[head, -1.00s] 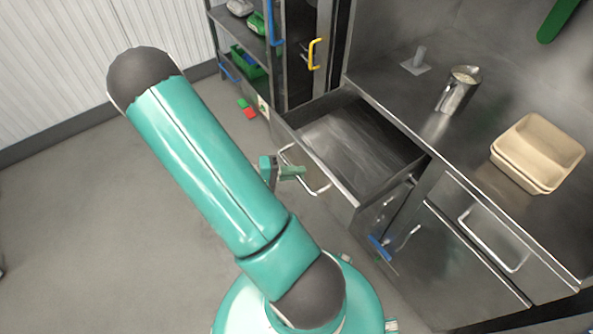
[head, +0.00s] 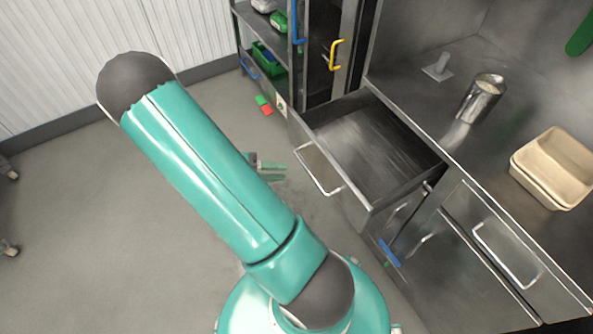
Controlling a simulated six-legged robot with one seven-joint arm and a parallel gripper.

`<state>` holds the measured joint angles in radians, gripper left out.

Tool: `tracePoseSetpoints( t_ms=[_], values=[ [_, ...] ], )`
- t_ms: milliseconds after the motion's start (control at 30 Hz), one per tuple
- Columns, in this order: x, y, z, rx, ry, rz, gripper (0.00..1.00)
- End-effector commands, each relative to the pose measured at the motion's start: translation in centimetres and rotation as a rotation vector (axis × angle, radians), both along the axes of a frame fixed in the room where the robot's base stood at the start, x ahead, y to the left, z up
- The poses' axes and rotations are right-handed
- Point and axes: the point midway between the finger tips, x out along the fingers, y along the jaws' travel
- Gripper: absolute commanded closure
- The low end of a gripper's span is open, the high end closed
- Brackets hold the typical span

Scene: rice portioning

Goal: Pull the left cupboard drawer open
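The left cupboard drawer (head: 335,185) is pulled well out from under the steel counter, and its bare metal inside shows. Its bar handle (head: 318,172) is on the front face. My gripper (head: 278,172) is to the left of the handle, apart from it, with a gap of floor between them. Two green fingers show with a space between them and nothing in it. My own arm hides the rest of the wrist.
A metal jug (head: 480,100) and a stack of beige trays (head: 553,170) stand on the counter (head: 455,140). A closed right drawer (head: 500,250) has its own handle. Shelves and a cabinet with a yellow handle (head: 336,55) stand behind.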

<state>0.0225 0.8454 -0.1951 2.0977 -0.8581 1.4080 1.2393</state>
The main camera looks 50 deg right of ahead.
Motion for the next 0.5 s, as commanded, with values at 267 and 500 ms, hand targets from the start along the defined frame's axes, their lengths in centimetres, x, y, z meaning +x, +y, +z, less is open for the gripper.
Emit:
tracePoseSetpoints(
  t_ms=[267, 500],
  values=[
    [2.8, 2.7, 0.7, -0.001, -0.001, 0.001, 0.68],
    [3.1, 3.0, 0.8, -0.001, 0.001, 0.000, 0.68]
  ],
)
